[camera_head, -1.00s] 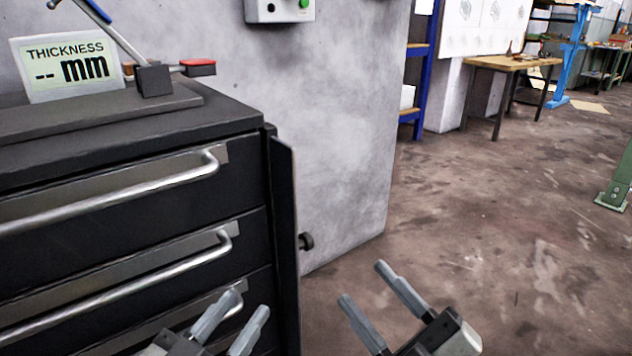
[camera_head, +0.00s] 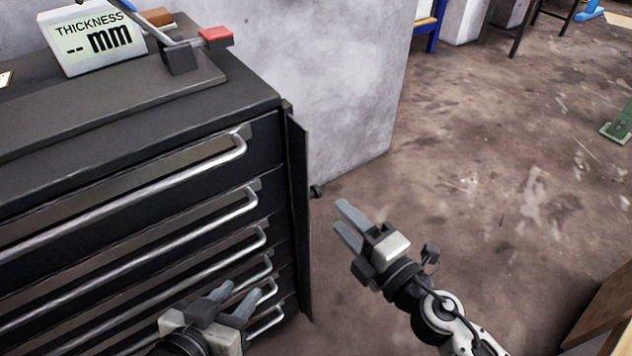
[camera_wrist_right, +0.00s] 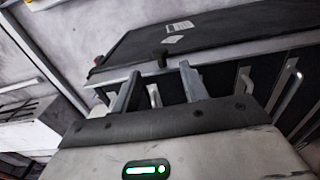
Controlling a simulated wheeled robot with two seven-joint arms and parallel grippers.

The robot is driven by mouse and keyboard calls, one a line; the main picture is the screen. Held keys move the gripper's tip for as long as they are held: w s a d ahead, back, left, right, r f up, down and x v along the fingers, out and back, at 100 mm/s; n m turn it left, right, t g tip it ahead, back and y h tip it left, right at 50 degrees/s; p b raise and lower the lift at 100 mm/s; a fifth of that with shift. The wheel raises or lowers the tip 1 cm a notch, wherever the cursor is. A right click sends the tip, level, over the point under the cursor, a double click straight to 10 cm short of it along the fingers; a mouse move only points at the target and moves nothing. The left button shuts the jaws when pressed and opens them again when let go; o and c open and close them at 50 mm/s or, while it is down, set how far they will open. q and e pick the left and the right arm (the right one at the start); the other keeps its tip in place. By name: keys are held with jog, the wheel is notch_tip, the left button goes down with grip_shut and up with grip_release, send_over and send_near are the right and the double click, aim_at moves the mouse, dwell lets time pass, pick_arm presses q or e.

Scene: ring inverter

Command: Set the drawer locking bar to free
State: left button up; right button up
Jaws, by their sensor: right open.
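The black drawer cabinet (camera_head: 230,105) stands at left in the head view, with several drawers with silver handles. The dark upright locking bar (camera_head: 299,215) runs along its right front edge, with a small dark knob (camera_head: 316,191) on its right side. My right gripper (camera_head: 341,217) is open and empty, just right of the bar and a little below the knob. In the right wrist view a small dark knob (camera_wrist_right: 160,58) shows near the open fingertips (camera_wrist_right: 160,74); contact cannot be told. My left gripper (camera_head: 240,291) is open and empty in front of the lower drawer handles.
A thickness display (camera_head: 92,38) and a lever device with a red end (camera_head: 215,37) sit on the cabinet top. A grey wall block (camera_head: 350,100) stands behind the cabinet. Floor (camera_head: 480,210) to the right is clear; a wooden edge (camera_head: 605,315) shows at lower right.

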aim_at(320, 196)
jog(key=x, duration=0.9)
jog(key=c, duration=0.9)
